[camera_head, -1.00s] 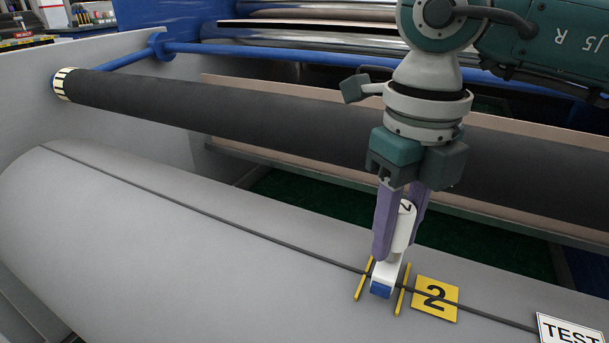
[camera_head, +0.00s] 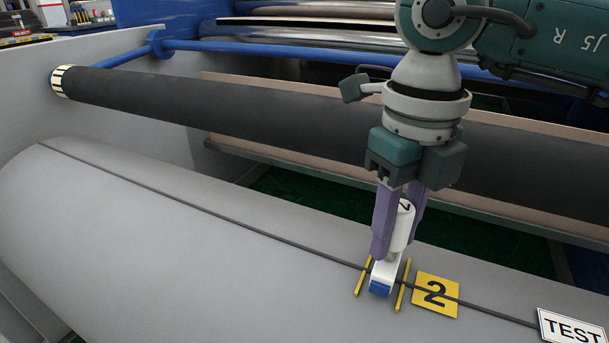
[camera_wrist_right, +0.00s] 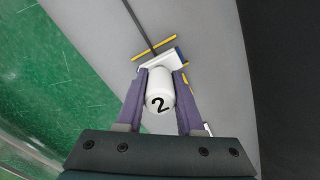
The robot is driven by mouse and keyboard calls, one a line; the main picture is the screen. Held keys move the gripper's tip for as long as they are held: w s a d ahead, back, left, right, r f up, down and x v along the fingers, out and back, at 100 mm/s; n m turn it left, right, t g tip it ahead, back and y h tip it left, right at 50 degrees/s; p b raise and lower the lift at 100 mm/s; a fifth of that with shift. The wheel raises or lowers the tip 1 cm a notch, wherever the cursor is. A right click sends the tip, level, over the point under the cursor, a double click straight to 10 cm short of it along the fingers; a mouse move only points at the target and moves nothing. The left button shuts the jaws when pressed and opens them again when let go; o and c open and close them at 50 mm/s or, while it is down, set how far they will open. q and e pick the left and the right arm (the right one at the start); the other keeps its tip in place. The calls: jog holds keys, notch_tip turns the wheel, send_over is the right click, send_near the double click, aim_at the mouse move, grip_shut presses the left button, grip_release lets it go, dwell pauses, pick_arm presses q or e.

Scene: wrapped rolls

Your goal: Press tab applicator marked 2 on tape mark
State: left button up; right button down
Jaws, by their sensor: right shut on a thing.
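My right gripper (camera_head: 401,220) is shut on the white tab applicator (camera_head: 402,232), which has a blue tip at its lower end. In the right wrist view the applicator (camera_wrist_right: 160,92) shows a black 2 between the purple fingers of my gripper (camera_wrist_right: 160,88). Its foot is at the dark tape line (camera_head: 240,224) on the grey roll (camera_head: 160,250), between two yellow bars (camera_head: 363,277). I cannot tell how firmly it touches the roll. A yellow label marked 2 (camera_head: 436,296) lies just right of the bars. My left gripper is not in view.
A white TEST label (camera_head: 572,328) lies on the roll at the lower right. A long dark roller (camera_head: 220,112) runs behind the grey roll. A blue bar (camera_head: 270,50) and shiny rollers are farther back. Green floor (camera_head: 300,195) shows in the gap.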

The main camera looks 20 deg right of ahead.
jog(key=shift+f+b, duration=0.35)
jog(key=shift+f, duration=0.15)
jog(key=shift+f, duration=0.15)
dwell(1.2)
jog(key=shift+d, duration=0.1)
notch_tip(320, 180, up, 8)
jog(key=p, duration=0.6)
jog(key=shift+p, duration=0.4)
jog(key=shift+r, duration=0.2)
